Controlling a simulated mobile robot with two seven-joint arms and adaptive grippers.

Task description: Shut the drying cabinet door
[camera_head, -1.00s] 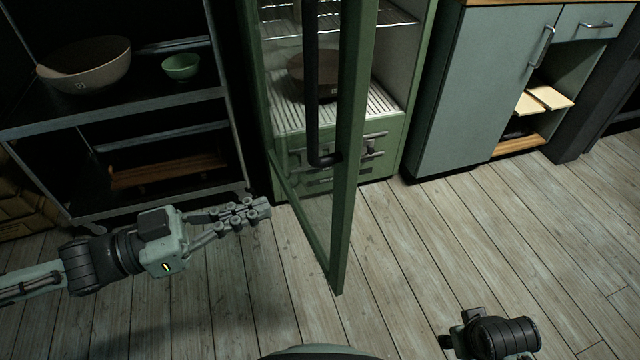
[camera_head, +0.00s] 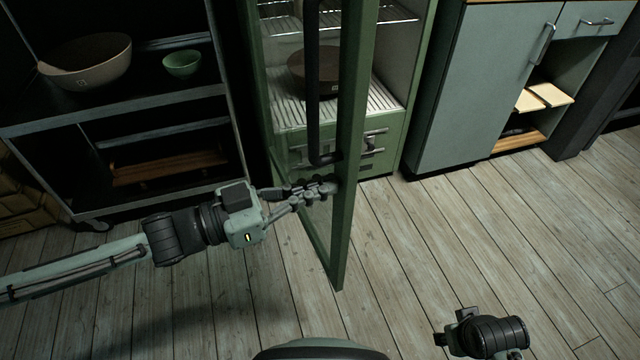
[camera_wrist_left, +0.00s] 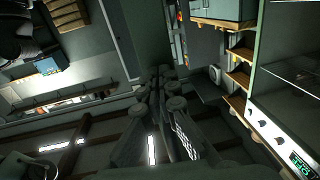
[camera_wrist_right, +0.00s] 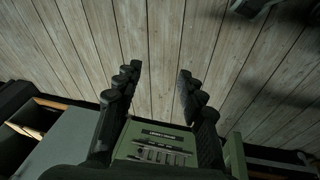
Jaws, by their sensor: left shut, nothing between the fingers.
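The green drying cabinet (camera_head: 395,150) stands ahead, and its glass door (camera_head: 352,150) is swung wide open toward me. A dark bar handle (camera_head: 313,90) runs down the door's left face. My left gripper (camera_head: 328,187) is shut and empty, its fingertips at the door's left face, just below the handle; I cannot tell whether they touch. In the left wrist view the shut fingers (camera_wrist_left: 165,75) show, with the cabinet's panel (camera_wrist_left: 280,140) at right. My right gripper (camera_wrist_right: 158,75) is open and empty over the floor; the cabinet front (camera_wrist_right: 155,150) shows beyond its base.
A brown bowl (camera_head: 318,70) sits inside the cabinet. A dark rack (camera_head: 120,112) at left holds a beige bowl (camera_head: 90,62) and a green bowl (camera_head: 182,65). A grey-green cupboard (camera_head: 480,90) stands to the right. The plank floor (camera_head: 450,230) in front is clear.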

